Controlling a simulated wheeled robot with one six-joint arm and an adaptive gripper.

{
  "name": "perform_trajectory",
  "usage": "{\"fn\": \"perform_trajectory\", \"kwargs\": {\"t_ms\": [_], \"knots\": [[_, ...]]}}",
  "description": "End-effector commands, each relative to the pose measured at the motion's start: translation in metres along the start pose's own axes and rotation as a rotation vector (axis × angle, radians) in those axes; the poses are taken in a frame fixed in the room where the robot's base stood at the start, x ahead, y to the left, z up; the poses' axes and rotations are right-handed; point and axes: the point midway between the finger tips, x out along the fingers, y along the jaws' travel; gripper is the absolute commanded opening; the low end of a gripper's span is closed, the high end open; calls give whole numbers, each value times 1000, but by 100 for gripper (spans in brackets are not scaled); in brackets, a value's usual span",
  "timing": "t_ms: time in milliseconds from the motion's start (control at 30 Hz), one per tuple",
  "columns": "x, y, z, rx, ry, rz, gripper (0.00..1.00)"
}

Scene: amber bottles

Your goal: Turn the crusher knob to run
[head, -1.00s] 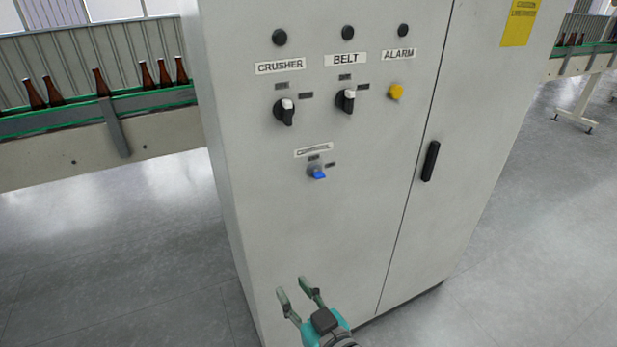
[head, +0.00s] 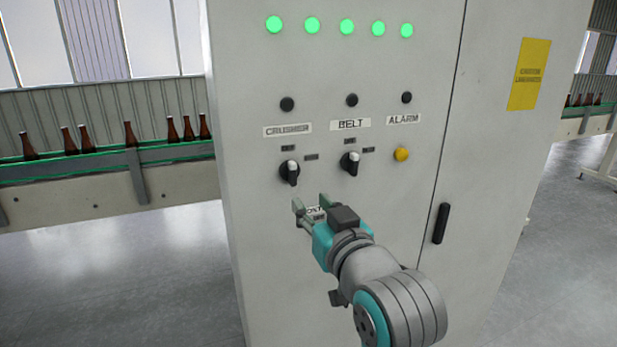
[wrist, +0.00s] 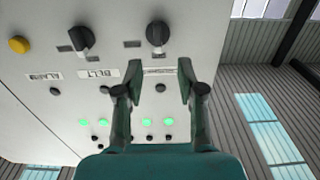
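The crusher knob (head: 289,172) is a black rotary switch with a white-marked grip, under the CRUSHER label (head: 287,129) on the grey cabinet. Its white mark points up, towards the upper small tag. My gripper (head: 308,203) is below the knob in the head view, open and empty, its fingers apart from the knob. In the wrist view, which is upside down, the crusher knob (wrist: 157,35) lies beyond the open fingertips (wrist: 160,72).
The belt knob (head: 350,163) and yellow alarm button (head: 401,154) are to the right. Green lamps (head: 347,27) glow above. The cabinet door has a black handle (head: 441,223). A conveyor with amber bottles (head: 130,134) runs at left.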

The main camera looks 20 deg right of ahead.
Motion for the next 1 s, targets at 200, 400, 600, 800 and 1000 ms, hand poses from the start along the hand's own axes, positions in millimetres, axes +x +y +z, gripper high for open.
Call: {"fn": "perform_trajectory", "kwargs": {"t_ms": [200, 400, 600, 800, 1000], "knots": [[4, 0, -12, 0, 4, 0, 39], [29, 0, -12, 0, 2, 0, 39], [65, 0, -12, 0, 2, 0, 39], [93, 0, -12, 0, 3, 0, 39], [106, 0, -12, 0, 4, 0, 39]]}}
